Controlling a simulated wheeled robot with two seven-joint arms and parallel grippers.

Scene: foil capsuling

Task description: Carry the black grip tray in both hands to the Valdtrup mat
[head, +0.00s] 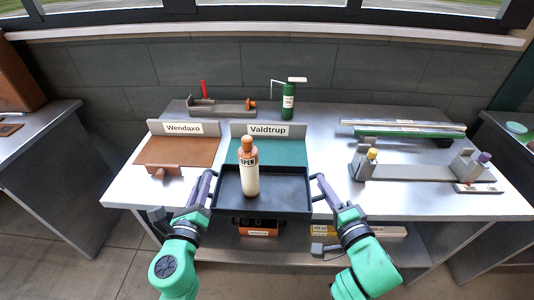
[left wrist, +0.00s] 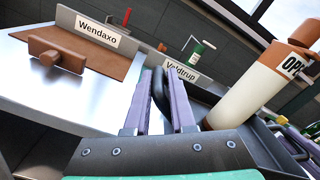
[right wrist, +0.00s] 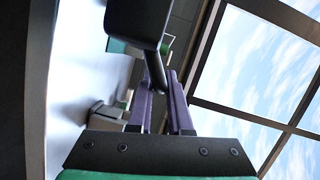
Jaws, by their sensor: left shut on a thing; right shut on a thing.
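The black grip tray (head: 281,206) is held level between my two grippers, over the front edge of the table. A cream bottle with a brown top and an "OPEN"-like label (head: 250,182) stands upright in it, left of centre. My left gripper (head: 205,188) is shut on the tray's left handle, which shows between the purple fingers in the left wrist view (left wrist: 160,95). My right gripper (head: 322,187) is shut on the right handle. The green Valdtrup mat (head: 285,152) lies just behind the tray, partly hidden by the tray and bottle; its sign (head: 268,130) stands at its back.
The brown Wendaxo mat (head: 180,152) with a brown wooden piece (head: 163,171) lies to the left. A green bottle (head: 288,102) stands behind the Valdtrup sign. A grey fixture (head: 420,172) and long bars (head: 400,128) occupy the right. A shelf runs below the table.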

